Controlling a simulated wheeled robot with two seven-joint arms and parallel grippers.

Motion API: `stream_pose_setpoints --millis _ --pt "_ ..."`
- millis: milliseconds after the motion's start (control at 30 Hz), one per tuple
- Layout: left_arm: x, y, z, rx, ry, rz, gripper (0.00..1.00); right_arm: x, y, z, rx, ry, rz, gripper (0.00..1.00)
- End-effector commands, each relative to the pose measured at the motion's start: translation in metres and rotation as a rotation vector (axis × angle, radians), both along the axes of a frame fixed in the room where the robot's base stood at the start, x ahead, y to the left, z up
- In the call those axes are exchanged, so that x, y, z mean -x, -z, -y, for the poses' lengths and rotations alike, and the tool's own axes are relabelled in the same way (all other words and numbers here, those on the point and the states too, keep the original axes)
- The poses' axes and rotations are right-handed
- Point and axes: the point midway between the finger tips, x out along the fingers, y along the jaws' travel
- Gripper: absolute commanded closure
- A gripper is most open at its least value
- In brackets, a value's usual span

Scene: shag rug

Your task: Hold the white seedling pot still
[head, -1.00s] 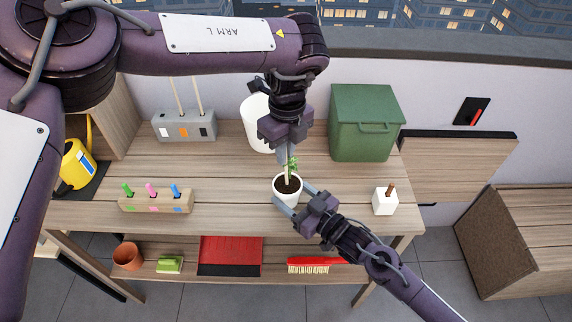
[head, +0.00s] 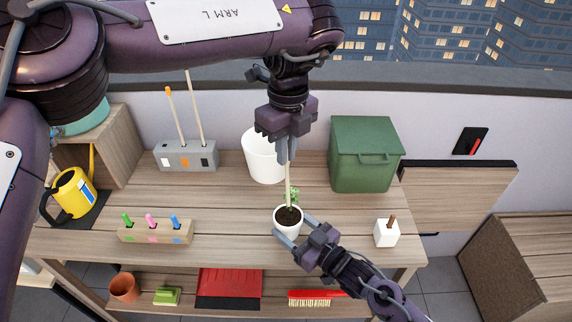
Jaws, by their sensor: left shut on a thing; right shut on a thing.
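The white seedling pot (head: 287,227) stands upright on the wooden bench, with dark soil and a small green seedling (head: 293,194). My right gripper (head: 295,231) is shut on the pot from the front right, one finger on each side. My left gripper (head: 286,155) is above the pot, shut on a thin pale wooden stake (head: 288,178). The stake is upright beside the seedling, its lower end over or in the soil; I cannot tell which. Its upper end is hidden by the gripper.
Behind are a white bucket (head: 262,158), a grey holder with sticks (head: 187,156) and a green bin (head: 362,160). A peg block (head: 155,232) and yellow watering can (head: 73,192) are left. A white cube (head: 386,235) is right. Bench between peg block and pot is clear.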

Motion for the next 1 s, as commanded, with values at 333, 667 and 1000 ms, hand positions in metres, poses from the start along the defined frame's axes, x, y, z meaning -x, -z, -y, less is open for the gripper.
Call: stream_pose_setpoints --millis 333,667,1000 --pt "0.000 -0.006 0.000 0.001 0.000 -0.001 1.00 0.000 -0.001 0.000 -0.001 0.000 0.002 0.37" --pt "0.000 -0.006 0.000 0.001 0.000 -0.001 1.00 0.000 -0.001 0.000 -0.001 0.000 0.001 0.13" --pt "0.000 -0.006 0.000 0.001 0.000 -0.001 1.00 0.017 0.001 0.017 0.001 0.000 -0.001 0.13"
